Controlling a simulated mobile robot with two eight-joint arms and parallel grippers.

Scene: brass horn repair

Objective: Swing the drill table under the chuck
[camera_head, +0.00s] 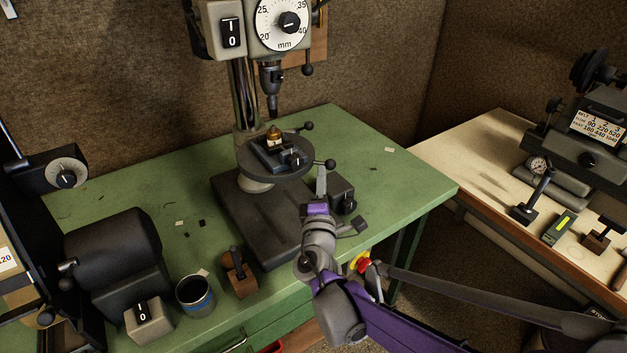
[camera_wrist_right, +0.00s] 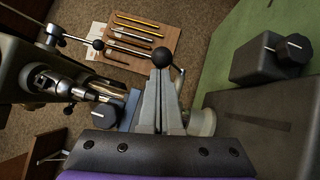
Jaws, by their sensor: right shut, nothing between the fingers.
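The drill table (camera_head: 262,172) is a round dark plate on the drill press column. A small vise (camera_head: 268,152) holding a brass piece (camera_head: 273,133) sits on it. The chuck (camera_head: 271,80) hangs above; in the head view its bit points down toward the brass piece, but exact alignment cannot be told. My right gripper (camera_head: 321,178) is shut and empty at the table's right edge, by a black ball knob (camera_head: 330,163). In the right wrist view the shut fingertips (camera_wrist_right: 161,75) overlap this knob (camera_wrist_right: 161,57); contact is unclear. The chuck (camera_wrist_right: 60,85) lies left. My left gripper is out of view.
The press base (camera_head: 265,215) stands on the green bench (camera_head: 385,190). A black clamp-like block (camera_head: 342,195) is right of the base. A mug (camera_head: 195,298), wooden block (camera_head: 238,275) and grinder (camera_head: 115,250) are at the front left. The bench's right side is mostly clear.

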